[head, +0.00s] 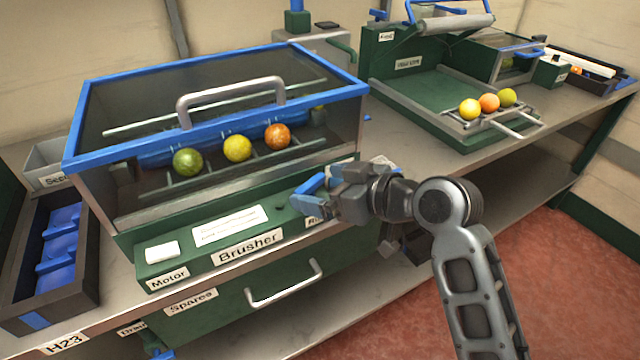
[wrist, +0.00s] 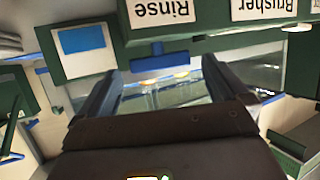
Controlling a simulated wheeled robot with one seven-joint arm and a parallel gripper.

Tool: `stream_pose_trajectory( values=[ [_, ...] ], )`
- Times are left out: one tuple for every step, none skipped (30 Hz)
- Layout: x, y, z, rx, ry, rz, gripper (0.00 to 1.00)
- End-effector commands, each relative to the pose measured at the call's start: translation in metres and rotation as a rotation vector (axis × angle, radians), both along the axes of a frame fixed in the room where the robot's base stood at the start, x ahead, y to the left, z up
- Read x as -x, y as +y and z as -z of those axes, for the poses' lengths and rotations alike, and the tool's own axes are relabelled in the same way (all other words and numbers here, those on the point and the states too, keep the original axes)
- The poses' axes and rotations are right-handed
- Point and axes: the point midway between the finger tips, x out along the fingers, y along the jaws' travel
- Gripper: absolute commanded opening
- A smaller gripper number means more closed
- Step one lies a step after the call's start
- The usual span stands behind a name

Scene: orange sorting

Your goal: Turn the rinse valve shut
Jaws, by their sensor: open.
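The rinse valve has a blue handle (head: 312,184) on the green front panel of the brusher, just above a partly covered label starting "Ri". My gripper (head: 330,194) is right at the handle and hides part of it. In the wrist view the blue handle (wrist: 160,61) shows as a short crosswise bar on a stem, beside the upside-down Rinse label (wrist: 163,12). My gripper (wrist: 161,70) is open there, with one finger on each side of the handle. The handle lies between the fingertips in the picture; I cannot tell whether they touch it.
The brusher's glass lid (head: 215,90) is closed over several fruits on a rack. A white motor switch (head: 162,252) sits left on the panel. A drawer handle (head: 286,284) juts out below. A green tray station (head: 425,105) stands further right on the bench.

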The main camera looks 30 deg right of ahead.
Motion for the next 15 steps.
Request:
stream_pose_trajectory(
  values=[
    [-0.0042, 0.002, 0.0016, 0.0, 0.0, -0.001, 1.0],
    [-0.0061, 0.0028, 0.0027, 0.0, 0.0, 0.0, 1.0],
    [-0.0081, 0.0037, 0.0037, 0.0, 0.0, -0.001, 1.0],
    [-0.0092, 0.0042, 0.0041, 0.0, 0.0, -0.001, 1.0],
    [-0.01, 0.0045, 0.0043, 0.001, 0.0, -0.001, 1.0],
    [-0.0107, 0.0048, 0.0046, 0.001, 0.0, 0.0, 1.0],
    [-0.0111, 0.005, 0.0047, 0.001, 0.0, 0.0, 1.0],
    [-0.0112, 0.005, 0.0049, 0.0, -0.001, 0.0, 1.0],
    [-0.0112, 0.0049, 0.0049, 0.0, -0.001, 0.0, 1.0],
    [-0.0112, 0.0049, 0.0048, 0.0, -0.001, 0.0, 1.0],
    [-0.0111, 0.0049, 0.0049, 0.001, 0.0, 0.0, 1.0],
    [-0.011, 0.0048, 0.0049, 0.0, -0.001, 0.0, 1.0],
    [-0.011, 0.0048, 0.0049, 0.001, 0.0, 0.0, 1.0],
    [-0.0109, 0.0048, 0.0049, 0.001, 0.0, 0.0, 0.97],
    [-0.011, 0.0047, 0.0049, 0.0, 0.0, 0.0, 0.93]
  ],
)
